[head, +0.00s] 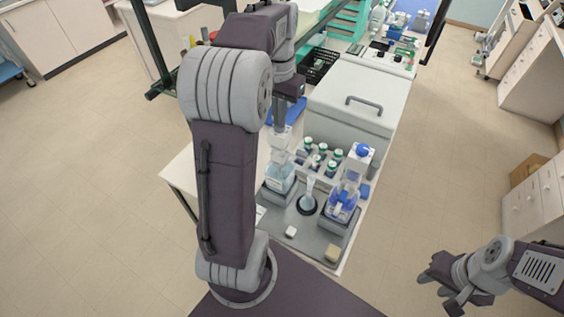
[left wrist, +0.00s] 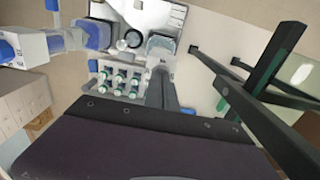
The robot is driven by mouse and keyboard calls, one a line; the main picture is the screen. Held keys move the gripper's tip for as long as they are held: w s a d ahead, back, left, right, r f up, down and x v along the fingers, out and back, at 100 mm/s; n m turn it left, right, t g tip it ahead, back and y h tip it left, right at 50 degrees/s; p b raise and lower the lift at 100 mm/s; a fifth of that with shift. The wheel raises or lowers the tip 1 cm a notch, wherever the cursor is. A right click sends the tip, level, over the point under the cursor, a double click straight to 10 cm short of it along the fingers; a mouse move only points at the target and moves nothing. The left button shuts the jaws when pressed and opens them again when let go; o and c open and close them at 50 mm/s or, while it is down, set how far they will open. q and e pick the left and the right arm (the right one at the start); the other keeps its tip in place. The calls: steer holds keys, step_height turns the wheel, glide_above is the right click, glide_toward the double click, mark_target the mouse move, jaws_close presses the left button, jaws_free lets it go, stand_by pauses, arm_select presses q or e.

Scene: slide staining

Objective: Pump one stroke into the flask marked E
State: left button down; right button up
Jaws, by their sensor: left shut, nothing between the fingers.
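My left gripper (head: 279,127) is shut and empty, pointing down just above the clear dispenser bottle (head: 279,178) with pale blue liquid. In the left wrist view the shut fingers (left wrist: 160,72) reach to the top of this bottle (left wrist: 162,44); I cannot tell whether they touch it. A small clear flask (head: 308,192) stands on a black round base between this bottle and a second dispenser bottle (head: 344,200) with blue liquid and a blue top. No letter is readable on the flask. My right gripper (head: 447,289) is open and empty, away at the lower right.
A rack of green-capped vials (head: 322,158) stands behind the flask. A grey lidded box (head: 360,98) is behind it. A small white block (head: 291,231) and a tan block (head: 332,252) lie near the front edge.

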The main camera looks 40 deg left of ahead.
arm_select(q)
steer(key=shift+f, duration=0.15)
stand_by(0.7)
step_height(320, 180, up, 5)
steer(key=p, duration=0.5)
stand_by(0.6)
step_height(320, 180, up, 5)
steer(key=p, duration=0.5)
steer(key=shift+p, duration=0.3)
